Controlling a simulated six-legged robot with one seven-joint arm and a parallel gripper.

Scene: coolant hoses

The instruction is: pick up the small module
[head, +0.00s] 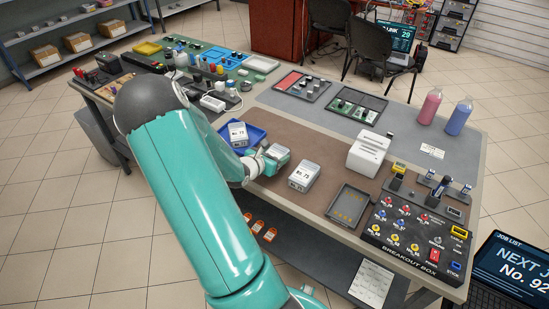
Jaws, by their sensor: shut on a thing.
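My gripper (257,160) is at the near edge of the brown mat, partly hidden by my own arm. It is shut on a small grey and teal-green module (278,154), gripping its left side. I cannot tell whether this module touches the mat. A pale grey module with a number label (304,176) stands on the mat just to its right. Another labelled grey module (238,133) is in the blue tray (260,135) behind and to the left.
A white label printer (368,153), a dark grey tray (349,206) and the breakout box (415,232) are to the right. Parts trays (357,107) and two bottles (430,106) stand behind. The brown mat has bare room behind the modules.

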